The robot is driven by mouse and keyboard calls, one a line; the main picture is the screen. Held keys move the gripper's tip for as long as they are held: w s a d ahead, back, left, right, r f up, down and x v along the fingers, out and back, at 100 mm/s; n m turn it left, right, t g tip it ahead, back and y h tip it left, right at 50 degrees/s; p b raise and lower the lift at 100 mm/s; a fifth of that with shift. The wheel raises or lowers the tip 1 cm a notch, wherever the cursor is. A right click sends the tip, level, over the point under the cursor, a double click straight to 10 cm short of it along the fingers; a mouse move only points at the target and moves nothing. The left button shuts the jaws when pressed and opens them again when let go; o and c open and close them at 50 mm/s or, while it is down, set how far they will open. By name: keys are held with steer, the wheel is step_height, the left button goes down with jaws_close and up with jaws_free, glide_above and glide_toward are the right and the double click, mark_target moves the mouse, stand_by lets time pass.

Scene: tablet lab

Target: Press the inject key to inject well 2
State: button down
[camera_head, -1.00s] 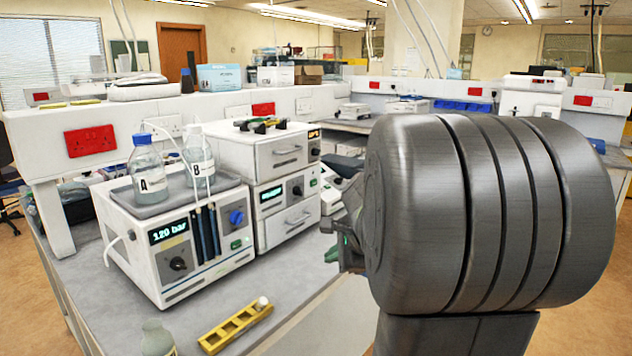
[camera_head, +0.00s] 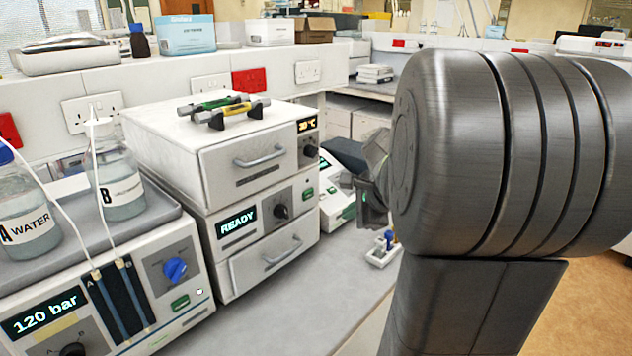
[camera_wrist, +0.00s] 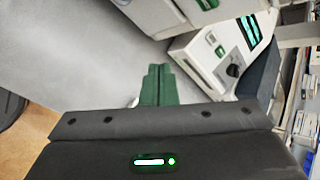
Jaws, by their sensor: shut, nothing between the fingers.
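The white stack module reading READY (camera_head: 238,222) stands in the middle of the head view, with a dark knob, a drawer and a small green key (camera_head: 308,193) on its front. I cannot read the key's label. My gripper (camera_head: 347,181) is to the right of this stack, partly hidden behind my arm. In the wrist view my gripper's green fingers (camera_wrist: 158,84) are shut and empty, above the grey bench. A white instrument (camera_wrist: 212,62) with a green key (camera_wrist: 211,38), a lit display and a dark knob lies beyond them at upper right, apart from the fingers.
The pump (camera_head: 95,300) reading 120 bar stands at left, with bottles A (camera_head: 25,222) and B (camera_head: 120,190) on top. A low white instrument (camera_head: 336,200) is right of the stack. A small vial rack (camera_head: 384,250) sits on the bench. Bare bench (camera_head: 290,300) lies in front.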

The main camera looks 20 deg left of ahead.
mark_target(309, 194)
steer(key=shift+r, duration=0.1)
stand_by(0.4)
steer(key=w+a+p, duration=0.2)
steer(key=w+a, duration=0.1)
steer(key=a, duration=0.5)
steer(key=shift+a, duration=0.2)
steer(key=shift+a+p, duration=0.1)
steer(key=shift+p, duration=0.3)
stand_by(1.6)
steer(key=shift+w+a, duration=0.1)
steer(key=shift+a, duration=0.15)
